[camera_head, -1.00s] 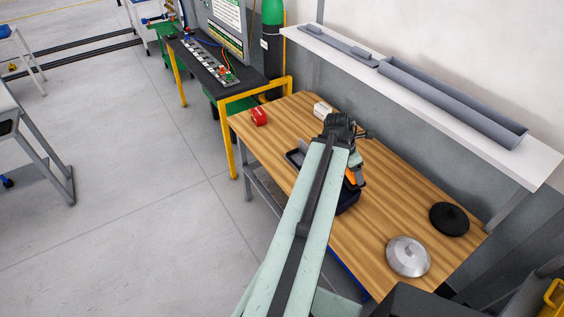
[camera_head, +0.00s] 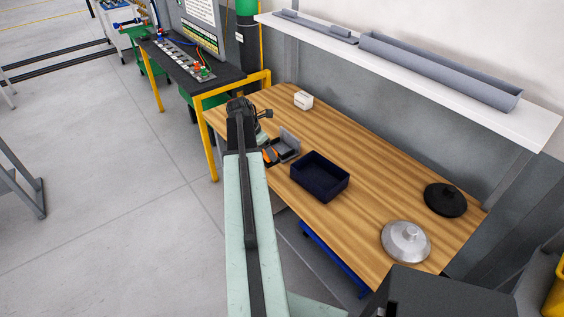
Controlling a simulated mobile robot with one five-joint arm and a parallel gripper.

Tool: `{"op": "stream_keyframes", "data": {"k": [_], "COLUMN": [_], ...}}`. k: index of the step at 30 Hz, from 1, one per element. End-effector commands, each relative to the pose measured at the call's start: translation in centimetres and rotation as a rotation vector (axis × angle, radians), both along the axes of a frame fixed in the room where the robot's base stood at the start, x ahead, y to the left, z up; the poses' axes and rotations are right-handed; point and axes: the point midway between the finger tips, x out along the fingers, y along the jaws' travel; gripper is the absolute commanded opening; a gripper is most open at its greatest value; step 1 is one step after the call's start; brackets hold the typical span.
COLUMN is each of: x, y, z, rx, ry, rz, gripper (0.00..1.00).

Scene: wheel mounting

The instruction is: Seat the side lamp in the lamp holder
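A grey upright bracket (camera_head: 289,141) stands on the wooden table to the left of the dark blue tray; it may be the lamp holder, but I cannot tell for sure. My gripper (camera_head: 270,154), with orange parts, hangs under the wrist close to the bracket's left side in the picture. Whether they touch is unclear. The fingertips are too small and covered to show whether they are open or hold anything. A small red block, possibly the side lamp, does not show now; my wrist covers the far left table area.
A white shelf (camera_head: 430,88) overhangs the back. A yellow-framed bench (camera_head: 212,130) adjoins the far left end.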

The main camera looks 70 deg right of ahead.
Motion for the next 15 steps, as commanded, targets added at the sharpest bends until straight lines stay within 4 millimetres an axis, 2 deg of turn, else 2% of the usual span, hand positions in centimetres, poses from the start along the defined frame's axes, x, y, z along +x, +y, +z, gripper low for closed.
{"op": "stream_keyframes", "data": {"k": [1,3,9,11,15], "x": [1.7,3.0,3.6,3.4,2.5], "y": [-0.1,0.2,0.1,-0.7,-4.7], "z": [-1.2,-1.5,-1.4,-1.5,-2.0], "rx": [-0.001,-0.001,-0.001,-0.001,0.0], "ry": [0.001,0.001,0.001,0.0,0.001], "rz": [0.012,0.022,0.024,0.023,0.02], "gripper": [0.28,0.28,0.28,0.28,0.28]}}
